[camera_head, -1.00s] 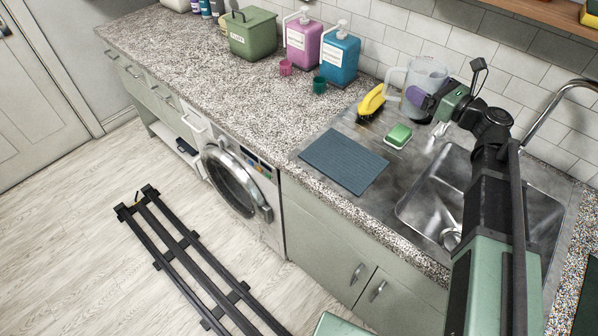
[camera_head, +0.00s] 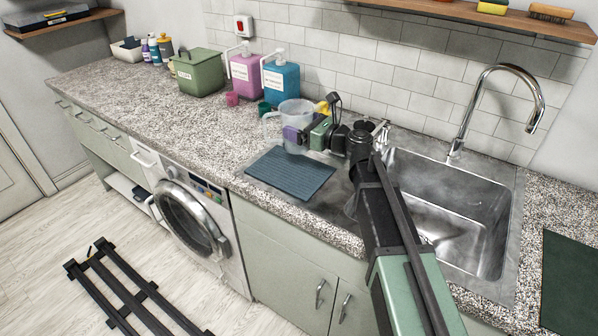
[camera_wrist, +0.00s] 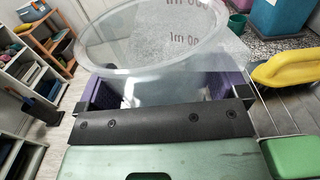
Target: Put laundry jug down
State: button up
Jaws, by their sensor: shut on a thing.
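The laundry jug (camera_head: 295,115) is clear plastic with a handle on its left side in the head view. My gripper (camera_head: 297,135) is shut on it, with purple pads against the jug's wall. In the wrist view the open rim of the jug (camera_wrist: 165,30) fills the upper middle, with printed marks on the wall, and my gripper (camera_wrist: 165,90) spans its near side. The jug is upright near the left end of the sink area, above or behind the blue ribbed mat (camera_head: 290,173). I cannot tell whether its base touches anything.
Pink (camera_head: 246,75) and blue (camera_head: 281,80) dispensers and a green box (camera_head: 198,72) stand behind to the left. A yellow brush (camera_wrist: 285,67) and green sponge (camera_wrist: 292,157) are close right of the jug in the wrist view. The left counter (camera_head: 150,105) has free room.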

aim_at(302, 149)
notch_tip(302, 149, down, 8)
jog(key=b, duration=0.5)
jog(key=shift+f+b, duration=0.1)
jog(key=shift+b, duration=0.3)
jog(key=shift+r, duration=0.25)
jog(key=shift+f, duration=0.15)
jog(key=o, duration=0.9)
jog(key=shift+c, duration=0.2)
jog(key=shift+s+d+r+p, duration=0.15)
jog(key=shift+r+p, duration=0.05)
jog(key=shift+p, duration=0.1)
jog(key=v, duration=1.1)
jog(key=shift+s+d+f, duration=0.1)
jog(key=shift+s+d, duration=0.05)
jog(key=shift+d, duration=0.15)
